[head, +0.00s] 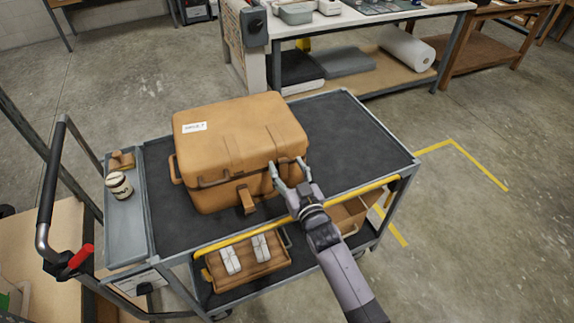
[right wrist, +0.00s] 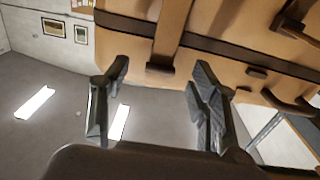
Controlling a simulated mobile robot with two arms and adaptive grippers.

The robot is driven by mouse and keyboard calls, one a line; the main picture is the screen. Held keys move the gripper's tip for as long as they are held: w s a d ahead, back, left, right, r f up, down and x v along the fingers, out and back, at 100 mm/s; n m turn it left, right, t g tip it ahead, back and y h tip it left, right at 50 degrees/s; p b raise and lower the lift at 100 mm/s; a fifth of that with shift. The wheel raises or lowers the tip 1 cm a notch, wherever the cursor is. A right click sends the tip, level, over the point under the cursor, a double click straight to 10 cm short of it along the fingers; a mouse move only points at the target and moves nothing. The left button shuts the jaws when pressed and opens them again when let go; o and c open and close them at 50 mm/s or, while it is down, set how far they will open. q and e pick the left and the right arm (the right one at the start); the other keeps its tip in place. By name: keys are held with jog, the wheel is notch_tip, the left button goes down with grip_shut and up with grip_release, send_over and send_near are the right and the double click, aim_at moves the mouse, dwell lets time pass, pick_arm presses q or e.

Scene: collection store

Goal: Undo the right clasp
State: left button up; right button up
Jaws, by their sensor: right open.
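A tan case (head: 215,140) with a white label sits closed on the cart's dark top. Its left clasp (head: 246,200) hangs down at the front and seems to stand out from the body. My right gripper (head: 289,168) is at the front right edge of the case, where its fingers cover the right clasp in the head view. In the right wrist view the fingers (right wrist: 155,95) are apart with nothing between them. The case wall (right wrist: 225,25), with a strap (right wrist: 170,35) and a dark band, shows beyond them. I cannot tell whether a finger touches the clasp. My left gripper is not in view.
The cart top (head: 350,130) is clear to the right of the case. A jar (head: 118,185) stands on the side tray at left. A yellow-edged rail runs along the cart's front, above a lower shelf with a tan tray (head: 262,268) holding white items. A workbench (head: 345,22) stands behind.

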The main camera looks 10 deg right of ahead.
jog(key=shift+w+a, duration=0.1)
jog(key=shift+w, duration=0.25)
grip_shut()
dwell(0.6)
